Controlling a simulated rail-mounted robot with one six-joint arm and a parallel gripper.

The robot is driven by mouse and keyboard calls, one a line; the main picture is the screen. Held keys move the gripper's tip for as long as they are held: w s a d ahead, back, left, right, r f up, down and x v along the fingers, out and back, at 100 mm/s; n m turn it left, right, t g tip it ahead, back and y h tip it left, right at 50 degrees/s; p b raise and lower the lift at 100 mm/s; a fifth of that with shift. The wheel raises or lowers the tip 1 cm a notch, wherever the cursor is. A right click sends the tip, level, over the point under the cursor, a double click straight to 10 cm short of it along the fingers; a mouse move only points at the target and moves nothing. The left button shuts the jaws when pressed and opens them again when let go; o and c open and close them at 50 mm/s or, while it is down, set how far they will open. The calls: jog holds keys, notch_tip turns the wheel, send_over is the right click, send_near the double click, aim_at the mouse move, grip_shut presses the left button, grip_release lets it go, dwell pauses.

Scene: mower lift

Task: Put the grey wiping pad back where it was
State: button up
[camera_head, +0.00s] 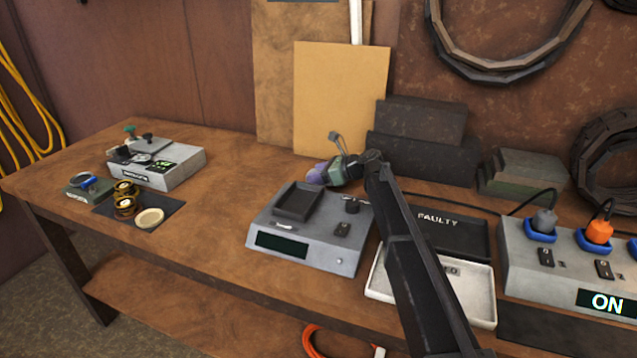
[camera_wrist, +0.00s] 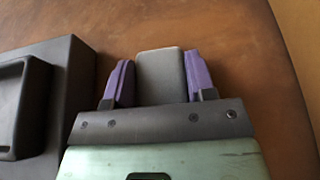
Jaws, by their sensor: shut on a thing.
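My gripper (camera_head: 317,176) is over the bench behind the grey device with the dark tray. In the wrist view its two purple fingers (camera_wrist: 160,80) are shut on the grey wiping pad (camera_wrist: 160,66), one finger on each side. The pad is a plain grey block with a rounded far edge. It points out over bare brown bench top. I cannot tell whether it touches the bench. In the head view the pad is hidden by the gripper or too small to make out.
The bench (camera_head: 215,215) is clear left of the grey device (camera_head: 308,243), which also shows in the wrist view (camera_wrist: 78,65). A cardboard sheet (camera_head: 340,100) leans behind the gripper. A black tray (camera_head: 470,243), a white tray (camera_head: 480,305) and a socket box (camera_head: 540,265) stand right.

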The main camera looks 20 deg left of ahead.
jog(key=o, duration=0.5)
jog(key=shift+f, duration=0.1)
jog(key=o, duration=0.4)
jog(key=shift+d+r, duration=0.1)
jog(key=shift+r, duration=0.3)
jog(key=p+v, duration=0.4)
jog(key=v, duration=0.7)
jog(key=shift+d+p, duration=0.1)
jog(key=shift+p, duration=0.25)
jog(key=shift+d, duration=0.35)
